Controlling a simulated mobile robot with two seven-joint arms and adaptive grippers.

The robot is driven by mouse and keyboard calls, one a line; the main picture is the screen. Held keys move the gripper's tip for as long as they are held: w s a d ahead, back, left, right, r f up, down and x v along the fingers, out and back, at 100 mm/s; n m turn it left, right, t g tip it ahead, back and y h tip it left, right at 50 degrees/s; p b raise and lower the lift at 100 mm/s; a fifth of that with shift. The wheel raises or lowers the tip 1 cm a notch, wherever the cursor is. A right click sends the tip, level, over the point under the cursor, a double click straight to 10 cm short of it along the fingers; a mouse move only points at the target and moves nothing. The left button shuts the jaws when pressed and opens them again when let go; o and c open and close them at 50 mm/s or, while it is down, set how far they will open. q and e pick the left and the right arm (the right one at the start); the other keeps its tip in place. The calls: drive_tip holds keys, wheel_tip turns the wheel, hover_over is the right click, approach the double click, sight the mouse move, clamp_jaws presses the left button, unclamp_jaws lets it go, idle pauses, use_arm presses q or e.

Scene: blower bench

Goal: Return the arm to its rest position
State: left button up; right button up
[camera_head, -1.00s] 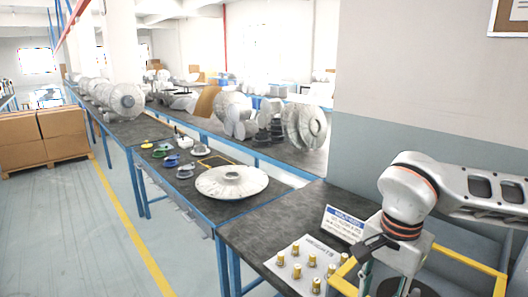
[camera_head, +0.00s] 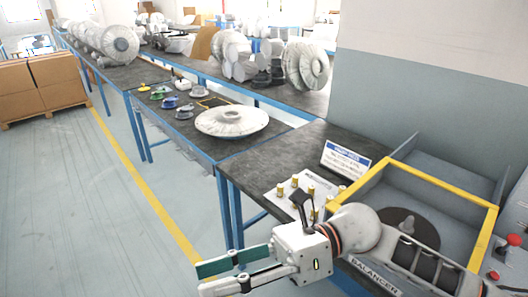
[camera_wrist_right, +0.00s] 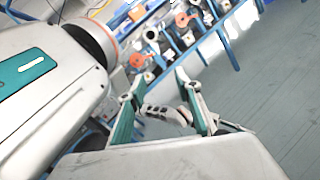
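My right arm comes in from the lower right in the head view. Its gripper (camera_head: 240,272) hangs over the aisle in front of the bench, with the fingers pointing left. The two green-padded fingers are apart with nothing between them. In the right wrist view the fingers (camera_wrist_right: 165,105) also stand apart, with no object held. My left gripper does not show in either view.
A yellow-framed balancer (camera_head: 483,240) stands at the right, beside a tray of brass-coloured weights (camera_head: 282,191) and a sign (camera_head: 346,160). A white disc (camera_head: 232,121) lies on the bench behind. Boxes (camera_head: 40,86) stand at the left. The aisle floor (camera_head: 75,200) is clear.

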drive_tip(key=w+d+f+m+t+y+b, duration=0.1)
drive_tip(key=w+m+t+y, duration=0.2)
drive_tip(key=w+m+t, duration=0.45)
drive_tip(key=w+d+m+t+y+b, duration=0.1)
drive_tip(key=w+d+m+t+y, duration=0.3)
drive_tip(key=m, duration=0.6)
drive_tip(key=w+d+f+m+t+h, duration=0.35)
drive_tip(key=f+m+t+h, duration=0.45)
drive_tip(key=m, duration=0.3)
drive_tip(key=w+d+f+m+t+h+b, duration=0.1)
drive_tip(key=d+f+m+t+h, duration=0.1)
drive_tip(key=d+f+m+h, duration=0.4)
drive_tip(key=d+f+m+t+h+b, duration=0.1)
drive_tip(key=d+f+m, duration=0.1)
drive_tip(key=f+m, duration=0.5)
drive_tip(key=s+d+f+m+g+h, duration=0.1)
drive_tip(key=s+d+f+m+h, duration=0.1)
drive_tip(key=f, duration=0.6)
drive_tip(key=s+d+f+m+g+h, duration=0.2)
drive_tip(key=s+d+f, duration=0.3)
drive_tip(key=s+f, duration=0.2)
drive_tip(key=s+d+f+m+g+h+b, duration=0.1)
drive_tip(key=s+f, duration=0.4)
drive_tip(key=f, duration=0.5)
drive_tip(key=d+m+g+h, duration=0.1)
drive_tip(key=d+m, duration=0.1)
drive_tip(key=shift+s+d+f, duration=0.15)
drive_tip(key=shift+d, duration=0.15)
drive_tip(key=shift+g, duration=0.25)
